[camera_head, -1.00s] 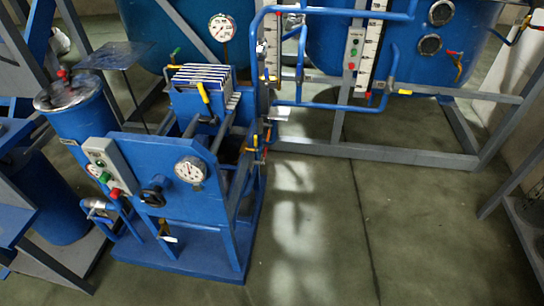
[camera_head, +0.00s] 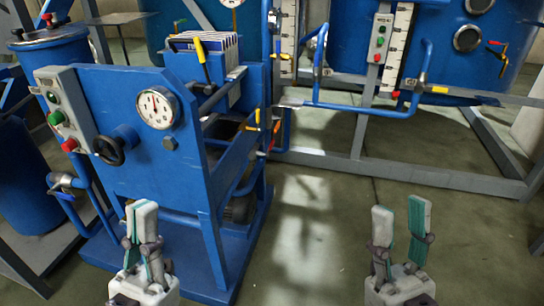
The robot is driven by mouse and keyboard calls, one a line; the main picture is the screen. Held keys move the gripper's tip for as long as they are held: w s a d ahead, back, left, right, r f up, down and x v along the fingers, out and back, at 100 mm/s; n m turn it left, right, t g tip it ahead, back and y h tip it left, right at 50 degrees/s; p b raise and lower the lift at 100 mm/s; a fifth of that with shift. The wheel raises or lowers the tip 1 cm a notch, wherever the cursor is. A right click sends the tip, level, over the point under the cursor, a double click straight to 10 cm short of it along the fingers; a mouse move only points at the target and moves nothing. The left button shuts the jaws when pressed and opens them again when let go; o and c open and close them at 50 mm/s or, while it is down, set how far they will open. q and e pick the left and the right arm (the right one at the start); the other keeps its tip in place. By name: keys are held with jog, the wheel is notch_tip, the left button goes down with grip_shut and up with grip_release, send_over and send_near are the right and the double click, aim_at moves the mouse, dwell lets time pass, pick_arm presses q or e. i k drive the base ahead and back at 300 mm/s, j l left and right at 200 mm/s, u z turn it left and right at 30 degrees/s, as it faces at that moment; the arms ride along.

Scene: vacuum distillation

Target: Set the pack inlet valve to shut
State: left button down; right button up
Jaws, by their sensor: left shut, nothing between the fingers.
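The blue filter press stand (camera_head: 150,175) fills the left half, with a pack of white-edged plates (camera_head: 205,42) on top. A yellow-handled lever (camera_head: 202,58) stands upright and tilted at the pack. More small yellow handles (camera_head: 256,118) show on the stand's right side. I cannot tell which one is the pack inlet valve. My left gripper (camera_head: 142,218) is shut and empty, low in front of the stand. My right gripper (camera_head: 402,215) is open and empty, over the floor to the right, apart from everything.
The stand's front carries a gauge (camera_head: 157,107), a black handwheel (camera_head: 115,146) and a button box (camera_head: 64,110). Blue tanks and pipes on a grey frame (camera_head: 400,170) stand behind. The floor (camera_head: 330,230) between the stand and the right side is clear.

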aim_at(270, 148)
jog(key=i+l, duration=0.35)
jog(key=i+l+u, duration=0.1)
jog(key=i+l, duration=0.3)
jog(key=l, duration=0.15)
jog(key=i+l, duration=0.35)
jog(key=l+u, duration=0.05)
jog(key=l, duration=0.05)
